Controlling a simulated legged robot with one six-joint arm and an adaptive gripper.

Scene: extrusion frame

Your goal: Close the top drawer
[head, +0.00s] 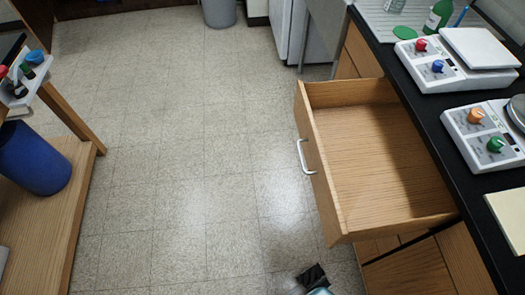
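The top drawer (385,150) is a wooden drawer, pulled far out of the cabinet under the black counter on the right. It is empty. Its front panel faces left and carries a silver bar handle (304,157). A dark part with a pale blue piece below it, which looks like my gripper (311,277), shows at the bottom edge. It is left of and below the drawer's near corner in the picture, apart from the handle. Most of it is cut off, and its fingers cannot be made out.
The black counter (440,145) holds two white devices with coloured knobs (455,62) (485,135) and a green bottle (437,17). A wooden bench with a blue bin (33,158) stands at left. A grey bin (218,12) stands far back. The tiled floor (190,150) between is clear.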

